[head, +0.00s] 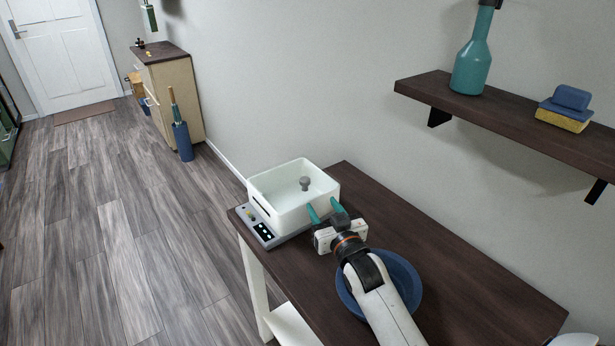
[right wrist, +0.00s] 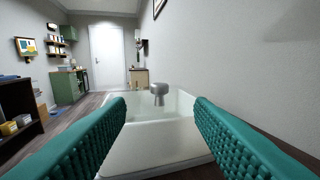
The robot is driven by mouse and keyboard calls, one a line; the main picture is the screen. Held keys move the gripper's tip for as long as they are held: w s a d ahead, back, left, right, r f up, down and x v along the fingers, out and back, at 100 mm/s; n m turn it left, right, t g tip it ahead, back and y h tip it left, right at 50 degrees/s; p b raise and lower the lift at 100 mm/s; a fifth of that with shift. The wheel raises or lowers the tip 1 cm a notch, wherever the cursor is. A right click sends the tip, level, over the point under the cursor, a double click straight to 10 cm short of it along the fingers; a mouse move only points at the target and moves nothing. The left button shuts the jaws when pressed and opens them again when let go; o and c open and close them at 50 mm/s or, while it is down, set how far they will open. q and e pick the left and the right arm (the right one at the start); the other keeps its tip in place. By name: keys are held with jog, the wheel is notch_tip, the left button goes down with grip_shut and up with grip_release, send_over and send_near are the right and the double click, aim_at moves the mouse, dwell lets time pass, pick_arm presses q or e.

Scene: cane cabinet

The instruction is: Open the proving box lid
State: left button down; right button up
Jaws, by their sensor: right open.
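The lid panel around the knob is pale or see-through and hard to make out. My right gripper (head: 325,209) is at the box's near-right side, its teal fingers open and empty. In the right wrist view the knob (right wrist: 159,92) shows ahead, between and beyond the two fingers, apart from them. The box wall (right wrist: 152,152) is in front of the gripper. My left gripper is not in view.
A grey control panel (head: 262,232) sits along the box's left edge. A blue bowl (head: 413,282) lies under my right arm on the table (head: 470,285). A wall shelf (head: 490,112) holds a teal bottle (head: 473,65) and sponges (head: 564,117). The table's right part is clear.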

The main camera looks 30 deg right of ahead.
aim_at(307, 182)
jog(key=w, duration=0.6)
jog(key=w+d, duration=0.1)
jog(key=w, duration=0.3)
jog(key=shift+p, duration=0.3)
jog(key=shift+w+d, duration=0.15)
jog(key=shift+w, duration=0.35)
grip_shut()
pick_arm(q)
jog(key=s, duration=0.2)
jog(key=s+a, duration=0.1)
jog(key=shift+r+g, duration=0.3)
